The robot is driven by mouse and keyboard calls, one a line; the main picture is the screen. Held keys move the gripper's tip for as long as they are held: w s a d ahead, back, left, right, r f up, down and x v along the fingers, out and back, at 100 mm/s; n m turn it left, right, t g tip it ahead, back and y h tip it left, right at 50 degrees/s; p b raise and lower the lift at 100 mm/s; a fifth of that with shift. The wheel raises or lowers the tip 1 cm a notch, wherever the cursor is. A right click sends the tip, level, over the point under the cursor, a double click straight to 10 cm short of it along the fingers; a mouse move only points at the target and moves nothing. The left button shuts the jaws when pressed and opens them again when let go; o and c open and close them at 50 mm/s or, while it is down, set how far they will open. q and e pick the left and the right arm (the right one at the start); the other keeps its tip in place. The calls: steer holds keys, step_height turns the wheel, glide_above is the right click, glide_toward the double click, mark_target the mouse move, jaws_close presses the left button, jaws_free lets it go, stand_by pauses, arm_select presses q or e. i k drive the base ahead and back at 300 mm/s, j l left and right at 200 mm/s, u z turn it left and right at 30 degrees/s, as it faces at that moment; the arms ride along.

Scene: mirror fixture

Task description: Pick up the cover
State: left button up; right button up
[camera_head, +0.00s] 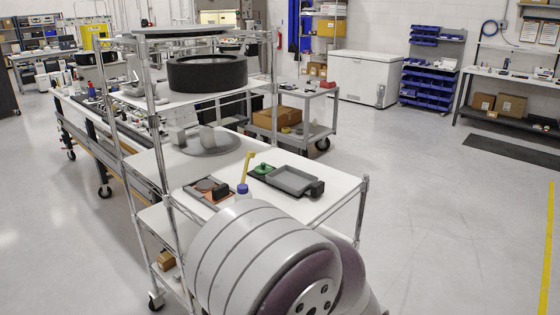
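I cannot tell for sure which item is the cover. A thick black round piece (207,75) lies on the upper shelf of a wire-post cart. A grey round plate (215,147) with grey upright pieces on it sits on the white worktop (322,203) below. A grey rectangular tray (292,180) lies at the right of the worktop, beside a green round item (263,169). Neither of my grippers is in view.
Metal posts (150,95) rise at the worktop's left. A yellow-handled tool (246,166), a blue-capped bottle (242,191) and a brown-and-black item (208,188) stand close together.

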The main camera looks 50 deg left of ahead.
mark_target(262, 169)
steer(key=i+u, duration=0.3)
steer(key=u, duration=0.15)
steer(key=i+l+u, duration=0.25)
steer(key=u, duration=0.2)
steer(key=i+l+u, duration=0.3)
steer(key=u, duration=0.15)
steer(key=i+l+u, duration=0.25)
steer(key=u, duration=0.25)
steer(key=l, duration=0.1)
